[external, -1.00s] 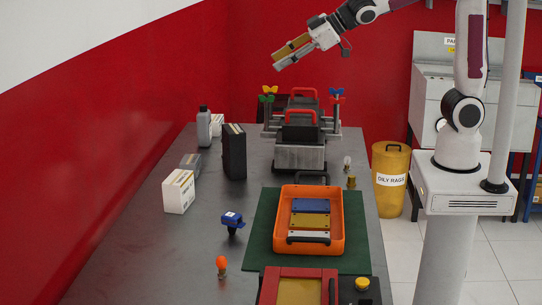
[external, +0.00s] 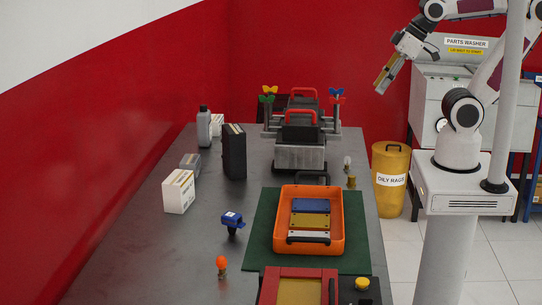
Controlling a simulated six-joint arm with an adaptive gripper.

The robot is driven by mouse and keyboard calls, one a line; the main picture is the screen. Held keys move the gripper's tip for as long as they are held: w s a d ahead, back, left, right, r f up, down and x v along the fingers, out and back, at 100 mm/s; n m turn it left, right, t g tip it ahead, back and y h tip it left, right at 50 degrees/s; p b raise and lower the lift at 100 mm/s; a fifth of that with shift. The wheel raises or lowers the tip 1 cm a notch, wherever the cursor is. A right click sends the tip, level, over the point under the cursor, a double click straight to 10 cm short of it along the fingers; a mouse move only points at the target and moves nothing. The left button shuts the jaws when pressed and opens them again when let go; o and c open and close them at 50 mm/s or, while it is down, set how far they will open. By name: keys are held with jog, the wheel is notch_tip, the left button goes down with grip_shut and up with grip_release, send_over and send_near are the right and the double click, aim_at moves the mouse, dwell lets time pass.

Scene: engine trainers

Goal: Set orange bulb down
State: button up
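The orange bulb (external: 221,262) stands upright on the grey bench at the front left, its round orange top above a small dark metallic base. Nothing holds it. My gripper (external: 381,85) is high at the upper right, in front of the red wall and left of the parts washer, far from the bulb. Its fingers point down and to the left. They overlap in this view, so I cannot tell whether they are open or shut. I see nothing held between them.
An orange tray (external: 337,250) with coloured bars lies on a green mat (external: 258,232). A blue part (external: 232,221) stands behind the bulb. A red-framed box (external: 265,290) is at the front. A clear bulb (external: 347,162) stands at the right edge. The bench left of the bulb is clear.

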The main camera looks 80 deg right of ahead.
jog(key=s, duration=0.1)
jog(key=s+f, duration=0.1)
jog(key=s+a, duration=0.1)
jog(key=shift+f+g, duration=0.15)
jog(key=shift+g, duration=0.15)
